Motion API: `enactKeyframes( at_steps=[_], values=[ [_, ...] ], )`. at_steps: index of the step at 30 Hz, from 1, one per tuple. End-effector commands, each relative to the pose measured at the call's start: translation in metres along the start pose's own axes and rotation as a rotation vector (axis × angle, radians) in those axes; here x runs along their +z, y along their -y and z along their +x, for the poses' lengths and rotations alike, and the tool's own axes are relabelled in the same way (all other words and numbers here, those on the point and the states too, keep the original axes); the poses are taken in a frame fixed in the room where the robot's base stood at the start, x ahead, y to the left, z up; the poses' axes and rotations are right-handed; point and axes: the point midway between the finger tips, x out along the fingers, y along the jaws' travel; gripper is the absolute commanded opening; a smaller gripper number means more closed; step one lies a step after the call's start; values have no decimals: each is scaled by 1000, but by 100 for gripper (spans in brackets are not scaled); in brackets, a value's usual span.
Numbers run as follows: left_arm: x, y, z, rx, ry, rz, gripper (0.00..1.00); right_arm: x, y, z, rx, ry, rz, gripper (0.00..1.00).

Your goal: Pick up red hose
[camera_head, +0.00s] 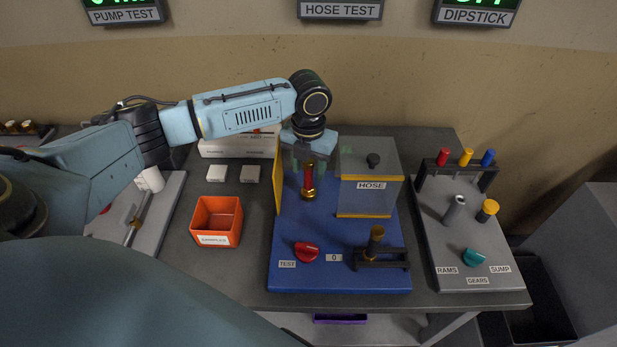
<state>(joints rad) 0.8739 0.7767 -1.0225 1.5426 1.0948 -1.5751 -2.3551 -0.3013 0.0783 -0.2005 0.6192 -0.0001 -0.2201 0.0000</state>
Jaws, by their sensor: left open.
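A red hose (308,178) with brass-coloured ends stands upright on the blue hose test base (340,258), left of the clear box labelled HOSE. My left arm reaches in from the left, and my left gripper (308,158) points down over the top of the hose. The gripper is open, with its fingers at the hose's upper end. Whether the fingers touch the hose I cannot tell. My right gripper is not in view.
The clear HOSE box (368,180) stands close on the right and a yellow panel (278,180) close on the left. In front are a red knob (306,251) and a black holder (381,258). An orange bin (216,221) sits left, a grey dipstick board (470,235) right.

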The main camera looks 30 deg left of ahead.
Motion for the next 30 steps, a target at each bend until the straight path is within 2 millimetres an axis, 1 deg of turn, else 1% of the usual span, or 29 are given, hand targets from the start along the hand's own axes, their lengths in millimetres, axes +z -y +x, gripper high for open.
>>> enactKeyframes(
  at_steps=[6,15,17,25,28,30],
  values=[
    [0,0,1,0,1,0,46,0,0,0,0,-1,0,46],
    [0,0,0,0,1,0,6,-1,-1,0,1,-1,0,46],
    [0,0,0,0,1,0,0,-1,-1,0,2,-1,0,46],
    [1,0,-2,-1,3,-1,0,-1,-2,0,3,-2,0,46],
    [2,0,-12,-2,6,-1,0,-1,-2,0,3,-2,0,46],
    [2,0,-24,-2,8,-1,0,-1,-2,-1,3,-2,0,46]
  ],
)
